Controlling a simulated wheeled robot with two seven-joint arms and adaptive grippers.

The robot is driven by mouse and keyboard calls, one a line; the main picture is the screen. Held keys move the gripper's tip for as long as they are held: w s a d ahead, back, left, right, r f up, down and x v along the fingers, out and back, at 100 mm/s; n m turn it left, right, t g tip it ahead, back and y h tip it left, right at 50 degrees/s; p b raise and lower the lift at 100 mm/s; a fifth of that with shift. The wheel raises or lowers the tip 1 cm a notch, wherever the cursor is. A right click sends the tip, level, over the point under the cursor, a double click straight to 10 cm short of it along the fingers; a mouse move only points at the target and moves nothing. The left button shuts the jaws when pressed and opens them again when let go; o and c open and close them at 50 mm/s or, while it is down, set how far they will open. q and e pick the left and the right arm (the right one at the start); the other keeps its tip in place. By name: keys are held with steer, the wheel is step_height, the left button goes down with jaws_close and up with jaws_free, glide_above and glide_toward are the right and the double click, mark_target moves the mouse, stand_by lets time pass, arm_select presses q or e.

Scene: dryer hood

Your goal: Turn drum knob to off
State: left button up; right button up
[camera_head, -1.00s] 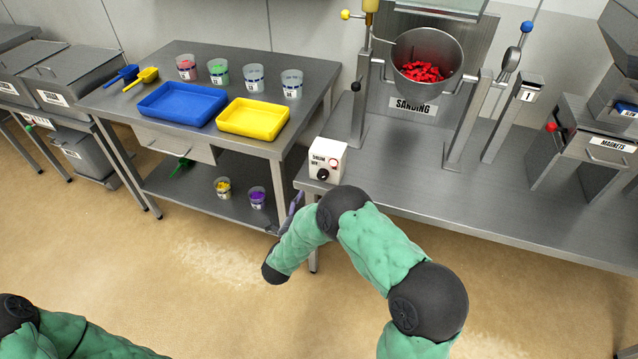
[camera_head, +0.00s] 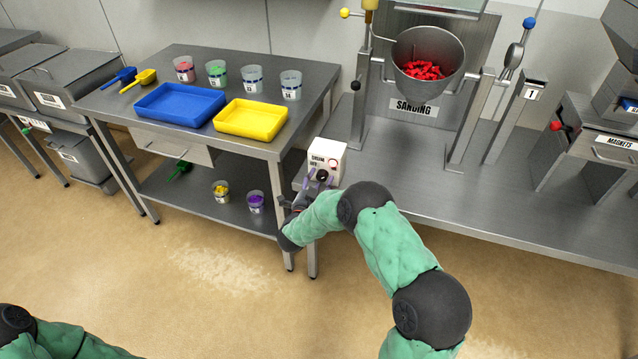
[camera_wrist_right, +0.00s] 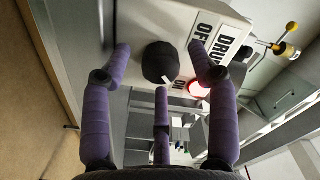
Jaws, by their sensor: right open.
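The white drum control box (camera_head: 326,158) stands on the left front corner of the sanding bench. Its black drum knob (camera_head: 322,176) faces the front. In the right wrist view the knob (camera_wrist_right: 159,60) has a white mark near the ON label (camera_wrist_right: 178,84); the OFF label (camera_wrist_right: 203,30) is farther up. A red light (camera_wrist_right: 198,90) glows beside the labels. My right gripper (camera_head: 313,187) is open in front of the knob, its purple fingers spread around it. Whether any finger touches it, I cannot tell. My left gripper is out of view; only part of my left arm shows.
The drum with red pieces (camera_head: 428,70) hangs above the sanding bench (camera_head: 400,150). The left table (camera_head: 200,65) carries a blue tray (camera_head: 181,91), a yellow tray (camera_head: 251,133) and several cups. A narrow gap separates both tables.

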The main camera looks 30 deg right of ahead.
steer(key=c, duration=1.1)
steer(key=shift+n, duration=0.4)
steer(key=shift+c, duration=0.2)
steer(key=n+p, duration=0.2)
steer(key=n, duration=0.1)
steer(key=shift+s+n, duration=0.1)
steer(key=shift+n, duration=0.3)
steer(key=n+p, duration=0.2)
steer(key=n, duration=0.2)
steer(key=shift+n+p, duration=0.3)
steer(key=shift+p, duration=0.05)
steer(key=n+p, duration=0.2)
steer(key=n, duration=0.2)
steer(key=shift+f+n, duration=0.1)
steer(key=shift+n, duration=0.2)
steer(key=n+p, duration=0.1)
steer(key=n, duration=0.3)
steer(key=shift+s+f, duration=0.1)
steer(key=shift+n+p, duration=0.3)
steer(key=shift+p, duration=0.05)
